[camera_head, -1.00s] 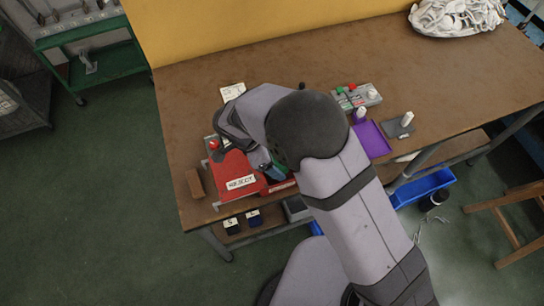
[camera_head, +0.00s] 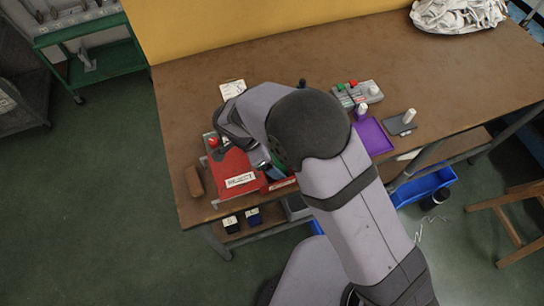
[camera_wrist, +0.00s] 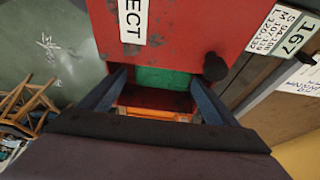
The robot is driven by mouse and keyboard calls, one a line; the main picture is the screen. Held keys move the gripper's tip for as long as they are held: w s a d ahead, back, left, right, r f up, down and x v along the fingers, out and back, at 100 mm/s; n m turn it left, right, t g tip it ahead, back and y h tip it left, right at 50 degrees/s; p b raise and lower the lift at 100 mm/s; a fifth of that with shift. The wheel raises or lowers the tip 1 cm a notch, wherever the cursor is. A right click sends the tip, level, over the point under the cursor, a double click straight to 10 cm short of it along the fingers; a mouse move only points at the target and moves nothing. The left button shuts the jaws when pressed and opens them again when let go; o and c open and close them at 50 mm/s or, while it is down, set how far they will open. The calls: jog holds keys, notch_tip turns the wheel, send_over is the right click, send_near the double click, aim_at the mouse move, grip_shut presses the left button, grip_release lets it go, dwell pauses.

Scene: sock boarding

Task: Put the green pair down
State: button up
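The green pair shows in the wrist view as a flat green patch (camera_wrist: 163,78) in the opening of the red reject box (camera_wrist: 182,22). My gripper (camera_wrist: 160,84) is over that opening, its two blue-grey fingers spread wide, one on each side of the green. I see no finger closed on it, though I cannot tell whether the fingertips touch its sides. In the head view the red box (camera_head: 232,164) with its white label stands at the table's front left. My arm hides most of the gripper and the green there.
A brown block (camera_head: 194,182) lies left of the box. A white card (camera_head: 232,90) is behind it. Right of my arm are a grey button panel (camera_head: 358,94), a purple tray (camera_head: 376,138) and a grey stand with a white peg (camera_head: 402,122). The table's back middle is clear.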

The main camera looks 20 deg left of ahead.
jog(key=shift+r, duration=0.2)
jog(key=shift+r+p, duration=0.5)
jog(key=shift+p, duration=0.35)
jog(key=shift+a+r, duration=0.15)
jog(key=shift+r, duration=0.1)
jog(key=b+v, duration=0.3)
jog(key=v, duration=0.8)
jog(key=shift+r, duration=0.15)
jog(key=shift+s, duration=0.1)
